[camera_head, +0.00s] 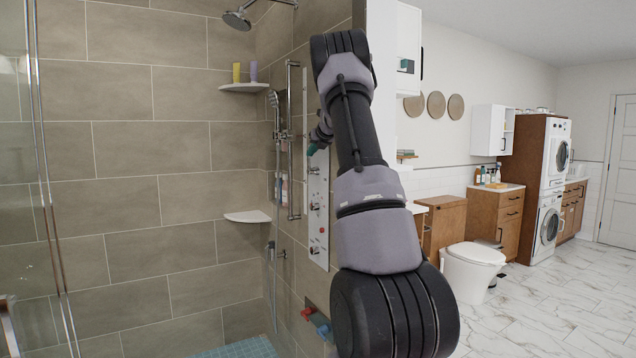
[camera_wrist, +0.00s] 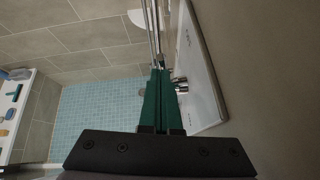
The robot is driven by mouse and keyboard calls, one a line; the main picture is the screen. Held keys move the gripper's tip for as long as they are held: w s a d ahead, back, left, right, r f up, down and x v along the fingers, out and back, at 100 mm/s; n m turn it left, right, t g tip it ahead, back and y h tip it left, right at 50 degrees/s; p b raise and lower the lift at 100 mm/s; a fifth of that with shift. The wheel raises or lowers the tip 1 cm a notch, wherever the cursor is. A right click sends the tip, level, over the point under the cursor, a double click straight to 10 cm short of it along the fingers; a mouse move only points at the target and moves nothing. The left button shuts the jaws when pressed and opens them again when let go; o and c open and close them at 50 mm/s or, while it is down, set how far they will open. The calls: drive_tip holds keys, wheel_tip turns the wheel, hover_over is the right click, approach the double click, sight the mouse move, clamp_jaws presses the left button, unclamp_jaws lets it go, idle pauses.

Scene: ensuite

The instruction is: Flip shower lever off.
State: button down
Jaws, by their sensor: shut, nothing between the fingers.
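The shower panel (camera_head: 318,225) is a tall pale plate on the tiled wall, with several chrome knobs down its front. In the wrist view the panel (camera_wrist: 203,85) runs along the right of my fingers. A chrome lever or knob (camera_wrist: 181,85) sticks out from it just right of my green fingertips. My gripper (camera_wrist: 160,73) is shut and empty, beside this fitting; I cannot tell whether they touch. In the head view my gripper (camera_head: 313,146) is at the panel's upper part, above a knob (camera_head: 314,170), partly hidden by my arm. The lever's setting is unclear.
A slide bar (camera_head: 292,140) with a hand shower (camera_head: 273,100) stands left of the panel. Corner shelves (camera_head: 247,216) are on the back wall. A niche with red and blue items (camera_head: 315,322) is low on the panel wall. A glass door edge (camera_head: 45,180) is at left.

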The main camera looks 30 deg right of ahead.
drive_tip(key=shift+w+a+r, duration=0.1)
drive_tip(key=shift+w+r, duration=0.35)
drive_tip(key=shift+r, duration=0.25)
drive_tip(key=f+v, duration=0.1)
drive_tip(key=v, duration=0.9)
drive_tip(key=shift+s, duration=0.5)
drive_tip(key=shift+r, duration=0.15)
